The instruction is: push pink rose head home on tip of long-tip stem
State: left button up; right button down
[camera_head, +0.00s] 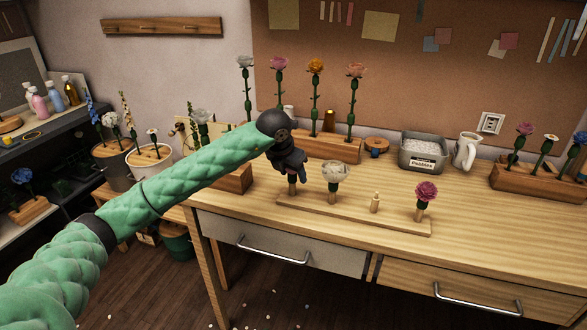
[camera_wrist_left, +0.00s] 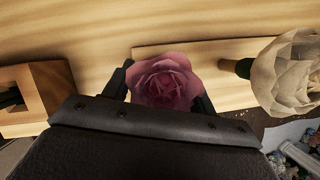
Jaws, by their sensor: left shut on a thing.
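My left gripper (camera_head: 291,172) is at the left end of a low wooden peg board (camera_head: 352,212). In the left wrist view a pink rose head (camera_wrist_left: 163,82) sits between its two fingers, and the gripper is shut on it. In the head view the fingers hide the bloom. A dark green base and a short wooden peg (camera_head: 292,188) show just below the fingers. I cannot tell whether they touch fully. I cannot tell which stem is the long-tip stem. My right gripper is not in view.
On the board stand a white rose (camera_head: 337,171), a bare peg (camera_head: 375,203) and a magenta rose (camera_head: 426,190). Behind is a wooden block (camera_head: 330,149) with stemmed flowers. A Pebbles tub (camera_head: 423,153) and a mug (camera_head: 467,152) are farther right. The table front right is clear.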

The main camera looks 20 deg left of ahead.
pick_arm(q)
jog(key=shift+r, duration=0.1)
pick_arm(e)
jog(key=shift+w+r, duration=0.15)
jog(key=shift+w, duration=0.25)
pick_arm(q)
jog(key=shift+r, duration=0.3)
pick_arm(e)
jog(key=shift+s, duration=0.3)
pick_arm(q)
jog(key=shift+r, duration=0.25)
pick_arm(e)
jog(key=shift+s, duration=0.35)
pick_arm(q)
jog(key=shift+r, duration=0.1)
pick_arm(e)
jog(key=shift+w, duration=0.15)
pick_arm(q)
jog(key=shift+r, duration=0.25)
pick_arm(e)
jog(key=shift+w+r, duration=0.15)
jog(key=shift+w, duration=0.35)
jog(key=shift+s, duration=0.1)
